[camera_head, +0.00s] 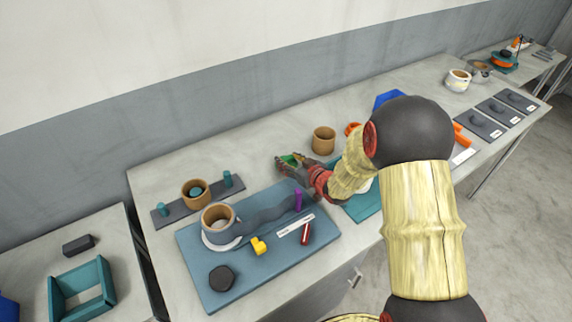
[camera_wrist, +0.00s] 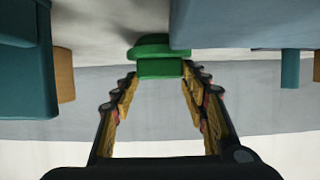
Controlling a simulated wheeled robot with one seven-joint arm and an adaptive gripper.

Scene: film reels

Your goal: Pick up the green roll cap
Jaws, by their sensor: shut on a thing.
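The green roll cap (camera_head: 291,159) is between the fingertips of my gripper (camera_head: 288,163) in the head view, mostly hidden by the fingers. In the wrist view the green roll cap (camera_wrist: 162,48) shows a wider rounded part and a narrower block part. The block part sits between the two fingertips of my gripper (camera_wrist: 160,78), which is shut on it. In the head view the gripper is near the back edge of the blue mat. I cannot tell whether the cap touches the table.
A brown cup (camera_head: 323,141) stands right of the gripper. The blue mat (camera_head: 190,252) bears a cup, a purple peg (camera_head: 298,200), a yellow piece (camera_head: 259,246) and a black disc (camera_head: 221,278). A dark bar with teal pegs (camera_head: 168,213) lies left. Bare table shows behind the gripper.

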